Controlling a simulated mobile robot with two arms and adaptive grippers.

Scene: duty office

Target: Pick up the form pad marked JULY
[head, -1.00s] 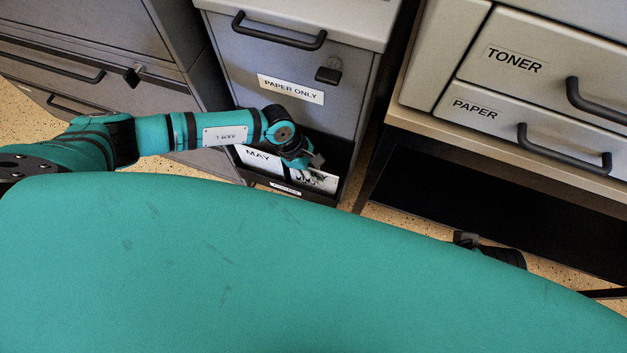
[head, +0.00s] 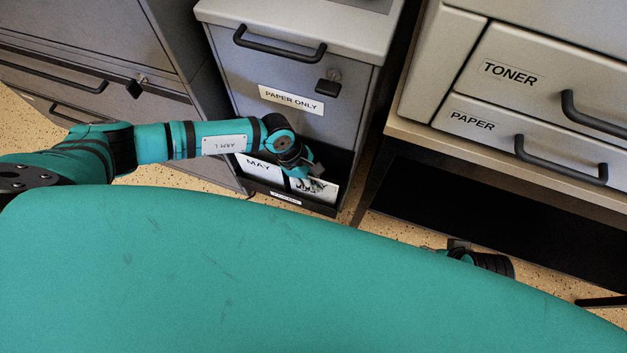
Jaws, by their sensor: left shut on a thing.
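A white pad marked MAY (head: 260,168) stands on the left side of the low black tray (head: 333,204) at the foot of the grey cabinet. Beside it on the right is another white form pad (head: 326,191). Its marking is mostly covered by my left gripper, so I cannot read it fully. My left gripper (head: 308,179) reaches down over this right pad and is shut on it. The pad still sits within the tray. My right gripper (head: 459,246) shows only in part beyond the edge of my teal body, away from the pads; its fingers are unclear.
The grey cabinet (head: 238,80) has a PAPER ONLY label (head: 291,100), a handle and a lock above the tray. On the right, a desk edge (head: 490,150) carries drawers marked TONER and PAPER. Another grey cabinet (head: 90,50) stands on the left. Speckled floor shows between them.

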